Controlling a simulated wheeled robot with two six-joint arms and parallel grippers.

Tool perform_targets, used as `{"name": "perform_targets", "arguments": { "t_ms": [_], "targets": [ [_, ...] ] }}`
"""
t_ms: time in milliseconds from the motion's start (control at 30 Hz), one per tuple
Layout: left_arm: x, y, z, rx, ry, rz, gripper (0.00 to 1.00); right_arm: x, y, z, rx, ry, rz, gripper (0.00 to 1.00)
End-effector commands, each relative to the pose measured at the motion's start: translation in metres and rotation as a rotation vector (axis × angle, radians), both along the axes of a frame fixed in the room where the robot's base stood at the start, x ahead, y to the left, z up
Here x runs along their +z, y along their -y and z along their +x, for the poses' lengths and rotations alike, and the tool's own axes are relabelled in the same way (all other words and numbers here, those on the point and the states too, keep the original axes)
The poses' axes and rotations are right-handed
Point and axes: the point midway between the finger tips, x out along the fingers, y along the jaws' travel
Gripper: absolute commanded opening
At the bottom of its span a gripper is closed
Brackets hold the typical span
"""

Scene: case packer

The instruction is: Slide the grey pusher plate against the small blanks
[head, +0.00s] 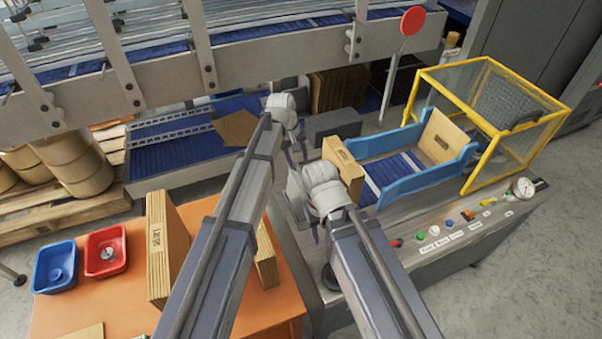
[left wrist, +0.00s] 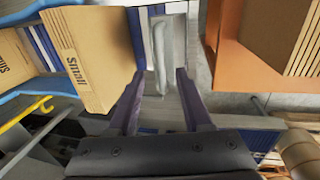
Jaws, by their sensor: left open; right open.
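The small blanks (head: 343,160) stand upright as a tan stack beside the blue-sided channel; their "Small" label shows in the left wrist view (left wrist: 85,62). A pale grey upright piece (left wrist: 164,45), which looks like the pusher plate, lies ahead between my left fingertips, beside the blanks. A gap seems to separate it from the stack. In the head view my arms mostly hide it. My left gripper (head: 297,155) is open, its fingers pointing down left of the blanks, with no clear contact. My right gripper (head: 307,222) is open, nearer me, its fingers largely hidden.
The blue channel (head: 408,176) runs right to the yellow-framed guard (head: 500,120). A dark grey block (head: 337,123) sits behind the blanks. The orange table (head: 90,300) holds large blanks (head: 165,245), a red tray (head: 106,252) and a blue tray (head: 54,267). A conveyor frame spans the back.

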Motion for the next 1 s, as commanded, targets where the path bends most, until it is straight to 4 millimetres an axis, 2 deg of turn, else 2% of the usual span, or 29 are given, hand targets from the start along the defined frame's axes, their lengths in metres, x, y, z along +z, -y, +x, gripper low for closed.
{"name": "perform_targets", "arguments": {
  "t_ms": [33, 300, 500, 867, 1000],
  "targets": [
    [-0.01, 0.001, 0.001, 0.0, 0.0, 0.0, 0.5, -0.01, 0.0, 0.0, 0.0, 0.0, 0.0, 0.5],
    [-0.045, 0.007, 0.003, -0.001, 0.0, 0.0, 0.5, -0.045, 0.0, 0.0, -0.002, 0.0, 0.0, 0.5],
    [-0.063, 0.011, 0.005, -0.001, 0.0, 0.0, 0.5, -0.063, 0.0, 0.0, -0.002, 0.0, 0.0, 0.5],
    [-0.064, 0.012, 0.005, -0.001, 0.0, 0.0, 0.48, -0.064, 0.0, 0.0, -0.002, 0.0, 0.0, 0.5],
    [-0.064, 0.012, 0.005, -0.001, 0.0, 0.0, 0.33, -0.064, 0.0, 0.0, -0.002, 0.0, 0.0, 0.5]
  ]
}}
